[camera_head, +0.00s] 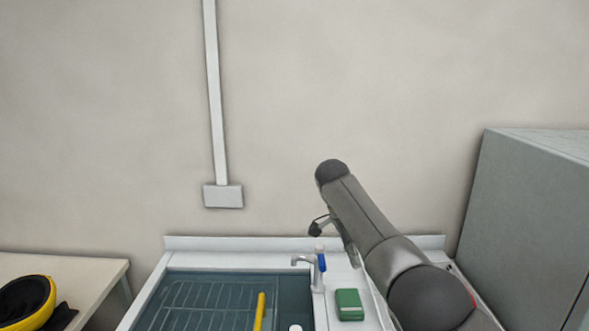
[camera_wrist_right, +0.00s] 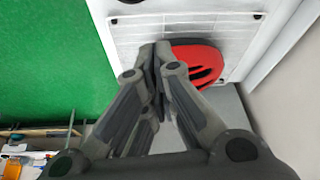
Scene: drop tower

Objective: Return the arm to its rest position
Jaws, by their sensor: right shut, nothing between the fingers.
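My right arm (camera_head: 375,225) comes in from the lower right of the head view and reaches over the sink counter. Its right gripper (camera_head: 318,226) shows partly at the far end of the arm, above the tap. In the wrist view the right gripper (camera_wrist_right: 155,62) has its fingers together with nothing between them. My left gripper does not show in the head view.
A sink (camera_head: 205,283) with a tap (camera_head: 318,268), a yellow stick (camera_head: 259,311) and a green box (camera_head: 349,304) lie below. A grey cabinet (camera_head: 520,205) stands right. A yellow-black object (camera_head: 28,300) is at left. The wrist view shows a red object (camera_wrist_right: 207,62).

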